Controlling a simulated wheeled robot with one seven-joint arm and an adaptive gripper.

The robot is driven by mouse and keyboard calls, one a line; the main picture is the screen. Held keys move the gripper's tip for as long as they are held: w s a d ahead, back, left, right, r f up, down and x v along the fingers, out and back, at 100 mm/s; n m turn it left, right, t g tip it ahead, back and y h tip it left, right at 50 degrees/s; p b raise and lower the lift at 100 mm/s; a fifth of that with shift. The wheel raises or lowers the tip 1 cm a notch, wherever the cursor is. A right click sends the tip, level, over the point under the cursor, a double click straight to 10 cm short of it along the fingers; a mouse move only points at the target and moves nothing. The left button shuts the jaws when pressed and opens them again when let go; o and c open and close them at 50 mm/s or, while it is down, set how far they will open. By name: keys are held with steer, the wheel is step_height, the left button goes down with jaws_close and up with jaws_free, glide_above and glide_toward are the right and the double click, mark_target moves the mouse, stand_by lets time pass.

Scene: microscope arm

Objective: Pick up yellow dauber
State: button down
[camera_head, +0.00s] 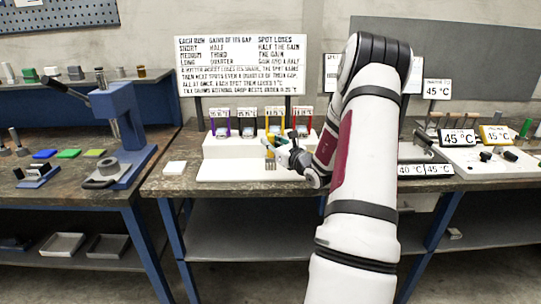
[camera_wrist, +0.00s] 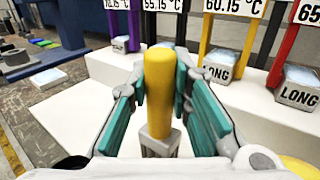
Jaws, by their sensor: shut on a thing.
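The yellow dauber is an upright yellow cylinder with a grey square block at its lower end. It stands between my fingers in the wrist view (camera_wrist: 158,95). My gripper (camera_wrist: 160,90) has teal finger pads, one on each side of the dauber, and is shut on it. In the head view my gripper (camera_head: 283,148) is over the front of the white stand, and the dauber is small and partly hidden there. Whether the block touches the white surface cannot be told.
Behind the dauber the white stand (camera_wrist: 95,70) carries purple, yellow and red posts with temperature labels and grey blocks, some marked LONG (camera_wrist: 218,72). A lettered board (camera_head: 240,65) stands behind. A blue press (camera_head: 122,130) is at left. A small white block (camera_head: 174,168) lies left of the stand.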

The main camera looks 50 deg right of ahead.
mark_target(271, 134)
steer(key=shift+r, duration=0.15)
steer(key=shift+r, duration=0.65)
step_height(271, 134, up, 2)
steer(key=shift+r, duration=0.15)
steer(key=s+d+r+v, duration=0.1)
steer(key=d+v, duration=0.2)
steer(key=v, duration=1.2)
steer(key=shift+s, duration=0.3)
steer(key=shift+a+r, duration=0.1)
